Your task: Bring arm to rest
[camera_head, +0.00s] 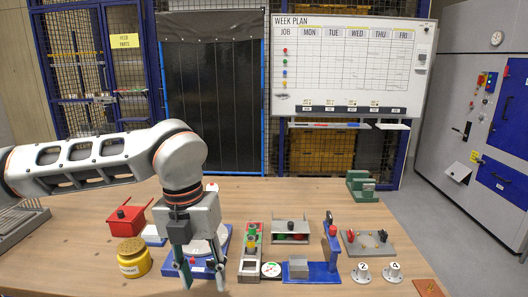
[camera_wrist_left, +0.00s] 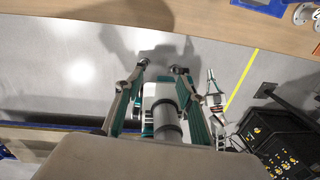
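My left arm (camera_head: 85,160) reaches in from the left in the head view. Its gripper (camera_head: 203,280) points down in front of a blue-based device with a pale round disc (camera_head: 222,237), covering part of it. The two fingers are apart with nothing held between them; whether they touch the device I cannot tell. In the left wrist view the fingers (camera_wrist_left: 161,68) are also spread, with grey floor beyond their tips. My right gripper is not in the head view; a small grey-teal part in the wrist view may belong to it, but I cannot be sure.
A yellow pot (camera_head: 134,262) and red box (camera_head: 128,220) stand left of the gripper. A red-green block fixture (camera_head: 250,255), a blue stand (camera_head: 325,270) and knobs marked 7 (camera_head: 362,273) and 4 (camera_head: 393,272) lie right. The far right table (camera_head: 310,193) has some free room.

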